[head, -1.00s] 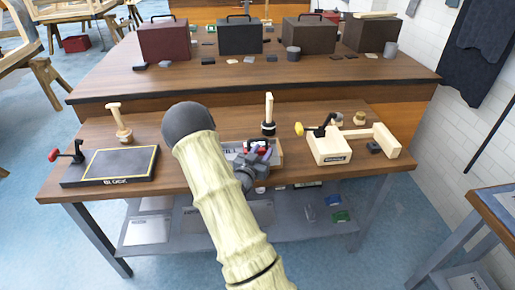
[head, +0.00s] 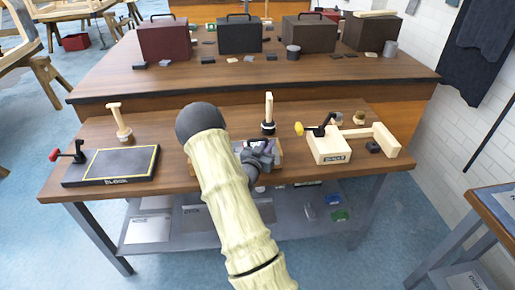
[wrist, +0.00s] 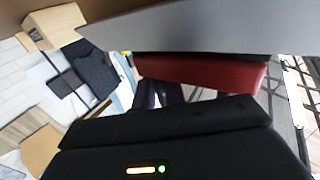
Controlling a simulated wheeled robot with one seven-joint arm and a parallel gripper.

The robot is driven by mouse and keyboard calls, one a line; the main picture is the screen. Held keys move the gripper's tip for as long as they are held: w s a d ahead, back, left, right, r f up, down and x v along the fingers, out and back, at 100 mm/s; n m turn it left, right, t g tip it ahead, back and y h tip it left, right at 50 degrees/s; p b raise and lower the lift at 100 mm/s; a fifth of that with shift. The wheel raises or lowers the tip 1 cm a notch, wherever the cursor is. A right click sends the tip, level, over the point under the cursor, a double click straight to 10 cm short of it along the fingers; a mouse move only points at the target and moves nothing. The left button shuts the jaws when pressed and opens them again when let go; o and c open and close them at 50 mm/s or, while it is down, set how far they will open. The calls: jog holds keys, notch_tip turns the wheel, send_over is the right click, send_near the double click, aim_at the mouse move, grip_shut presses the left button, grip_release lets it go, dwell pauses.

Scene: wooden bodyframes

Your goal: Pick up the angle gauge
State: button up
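I cannot clearly make out the angle gauge. In the head view my gripper (head: 262,152) is low over a shallow box in the middle of the near workbench, partly hidden by my own pale arm. Small dark and purple parts show at its tip. In the wrist view a red block (wrist: 205,72) and a grey slab (wrist: 200,28) lie very close ahead of the black gripper body. Dark purple shapes show just left of centre. I cannot tell whether the fingers are open or closed on anything.
The near workbench (head: 190,185) holds a black framed board (head: 112,165) at left, an upright wooden post (head: 269,108) behind my gripper, and a wooden clamp block (head: 328,150) at right. Several cases stand on the rear bench. A grey shelf lies below.

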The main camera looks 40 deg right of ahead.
grip_shut()
jog(key=shift+r, duration=0.15)
notch_tip(320, 180, up, 10)
jog(key=shift+f, duration=0.1)
dwell(1.0)
